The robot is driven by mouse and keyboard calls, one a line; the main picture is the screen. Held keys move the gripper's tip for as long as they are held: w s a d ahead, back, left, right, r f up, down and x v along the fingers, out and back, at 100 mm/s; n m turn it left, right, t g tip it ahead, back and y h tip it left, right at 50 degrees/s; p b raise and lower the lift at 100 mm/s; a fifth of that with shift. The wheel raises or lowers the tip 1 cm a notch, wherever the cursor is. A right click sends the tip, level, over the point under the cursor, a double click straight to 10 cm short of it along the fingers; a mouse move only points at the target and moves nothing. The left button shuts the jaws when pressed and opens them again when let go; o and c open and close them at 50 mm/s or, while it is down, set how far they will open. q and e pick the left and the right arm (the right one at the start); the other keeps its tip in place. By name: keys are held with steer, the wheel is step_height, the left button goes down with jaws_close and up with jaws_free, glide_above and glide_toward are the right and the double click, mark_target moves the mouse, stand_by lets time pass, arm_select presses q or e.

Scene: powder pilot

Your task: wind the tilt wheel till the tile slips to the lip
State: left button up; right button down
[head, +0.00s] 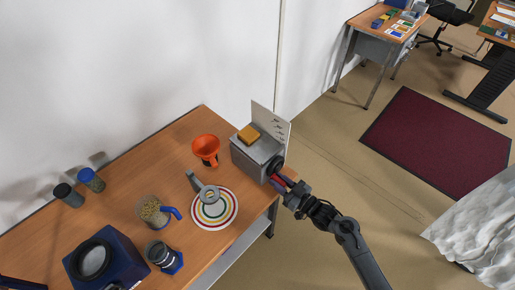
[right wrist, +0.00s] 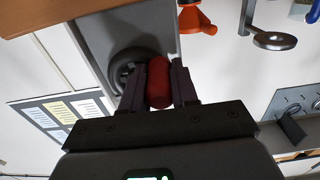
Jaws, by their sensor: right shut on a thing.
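The orange-brown tile (head: 249,134) lies on the top plate of a grey box (head: 255,157) at the table's right edge. The dark tilt wheel (head: 276,166) sits on the box's side; it also shows in the right wrist view (right wrist: 127,66). My right gripper (head: 279,181) is shut on the wheel's red handle (right wrist: 159,82), with a finger on each side of it. The gripper hides part of the wheel in the head view. The tile is out of the right wrist view. My left gripper cannot be made out.
A white panel (head: 271,122) stands behind the box. An orange funnel (head: 206,147), a striped plate (head: 230,212) with a grey ring-shaped tool, a jar of grains (head: 150,210) and a blue device (head: 104,262) stand to the left.

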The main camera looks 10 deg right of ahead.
steer(key=shift+w+d, duration=0.1)
steer(key=shift+w+d+f+b, duration=0.35)
steer(key=shift+d+f+b, duration=0.1)
steer(key=shift+f+b, duration=0.35)
steer(key=shift+w+d+r, duration=0.1)
steer(key=shift+d, duration=0.05)
steer(key=shift+r, duration=0.15)
steer(key=shift+w, duration=0.1)
